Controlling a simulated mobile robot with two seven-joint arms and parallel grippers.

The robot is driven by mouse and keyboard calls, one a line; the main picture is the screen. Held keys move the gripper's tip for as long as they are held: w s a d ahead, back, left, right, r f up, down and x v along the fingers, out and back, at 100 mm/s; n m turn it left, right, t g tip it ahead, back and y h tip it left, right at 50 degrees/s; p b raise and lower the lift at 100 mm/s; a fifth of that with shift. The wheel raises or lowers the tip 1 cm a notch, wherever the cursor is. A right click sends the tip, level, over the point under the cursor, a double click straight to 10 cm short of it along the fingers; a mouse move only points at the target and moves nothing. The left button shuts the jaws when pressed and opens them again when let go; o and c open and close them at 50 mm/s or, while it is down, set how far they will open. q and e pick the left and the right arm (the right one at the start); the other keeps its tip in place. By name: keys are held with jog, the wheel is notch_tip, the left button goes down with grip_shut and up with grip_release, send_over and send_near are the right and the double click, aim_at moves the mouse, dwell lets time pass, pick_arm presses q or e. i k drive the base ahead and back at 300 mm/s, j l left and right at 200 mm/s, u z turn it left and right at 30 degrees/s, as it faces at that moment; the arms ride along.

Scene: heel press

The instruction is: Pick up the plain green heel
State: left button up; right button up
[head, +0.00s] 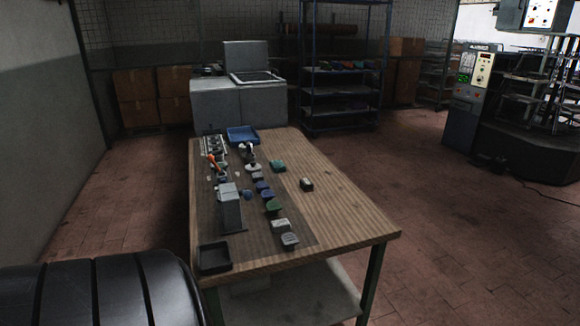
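A dark green heel (273,206) lies on the table in a row of small heel-like pieces, near the middle of the work mat. A teal-green piece (278,166) lies farther back, right of the row. A pale grey-green piece (281,225) and a grey piece (290,240) are at the near end. The pieces are too small to tell which green one is plain. Neither of my grippers shows in the head view.
The wooden table (345,220) has clear room on its right side. A grey press-like block (230,208) stands left of the row. A black tray (214,257) sits at the near left corner, a blue tray (242,135) at the back.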

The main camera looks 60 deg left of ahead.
aim_at(222, 166)
jog(key=j+z, duration=0.3)
jog(key=k+j+z, duration=0.15)
jog(key=j+z, duration=0.2)
jog(key=k+j+z, duration=0.15)
jog(key=j+z, duration=0.15)
jog(key=j, duration=0.15)
jog(key=k+j, duration=0.15)
jog(key=j, duration=0.25)
jog(key=k+j, duration=0.2)
jog(key=j, duration=0.15)
jog(key=k+j, duration=0.15)
jog(key=j, duration=0.25)
jog(key=k+j, duration=0.2)
jog(key=j, duration=0.2)
jog(key=k+j, duration=0.15)
jog(key=j, duration=0.25)
